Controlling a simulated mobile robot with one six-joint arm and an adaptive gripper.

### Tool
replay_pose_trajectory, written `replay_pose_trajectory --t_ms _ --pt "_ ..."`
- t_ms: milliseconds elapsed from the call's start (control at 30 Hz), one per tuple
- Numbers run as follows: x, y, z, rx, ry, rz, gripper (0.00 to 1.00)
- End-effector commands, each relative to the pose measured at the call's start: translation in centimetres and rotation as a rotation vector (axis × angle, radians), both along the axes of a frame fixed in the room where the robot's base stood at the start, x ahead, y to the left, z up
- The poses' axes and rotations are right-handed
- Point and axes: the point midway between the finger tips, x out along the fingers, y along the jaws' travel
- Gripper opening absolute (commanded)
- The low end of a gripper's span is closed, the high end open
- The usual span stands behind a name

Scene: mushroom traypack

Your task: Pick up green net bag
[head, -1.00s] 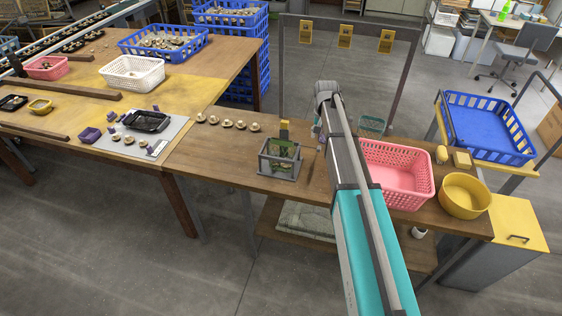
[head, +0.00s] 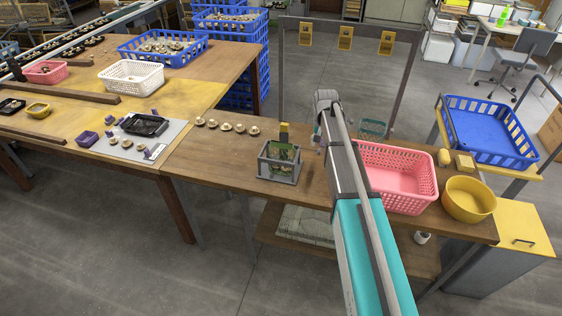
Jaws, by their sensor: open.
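I cannot make out for certain which thing is the green net bag. A green mesh-like item (head: 373,128) stands at the table's back edge, just right of my arm and partly hidden by it. A grey-green folded item (head: 305,224) lies on the shelf under the table; whether it is netting is too small to tell. My arm reaches from the bottom right up over the table.
A grey crate (head: 265,172) with green packets stands left of my arm. A pink basket (head: 400,205) and yellow bowl (head: 468,210) stand to the right. A blue crate (head: 490,155) is farther right. The wooden table (head: 225,165) is mostly bare left of the grey crate.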

Motion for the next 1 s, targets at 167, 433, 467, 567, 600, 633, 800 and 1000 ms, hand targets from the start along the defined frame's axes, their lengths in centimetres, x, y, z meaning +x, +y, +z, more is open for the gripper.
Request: replay_pose_trajectory --t_ms 167,433,467,567,600,633,800,1000 --pt "0.1 0.0 -1.3 0.000 0.000 0.000 0.63" --pt "0.3 0.0 -3.4 0.000 0.000 0.000 0.63" --pt "0.3 0.0 -3.7 0.000 0.000 0.000 0.63" --pt "0.3 0.0 -4.3 0.000 0.000 0.000 0.63" --pt "0.3 0.0 -4.5 0.000 0.000 0.000 0.63" --pt "0.3 0.0 -4.7 0.000 0.000 0.000 0.63" --pt "0.3 0.0 -5.0 0.000 0.000 0.000 0.63" --pt "0.3 0.0 -5.0 0.000 0.000 0.000 0.63"
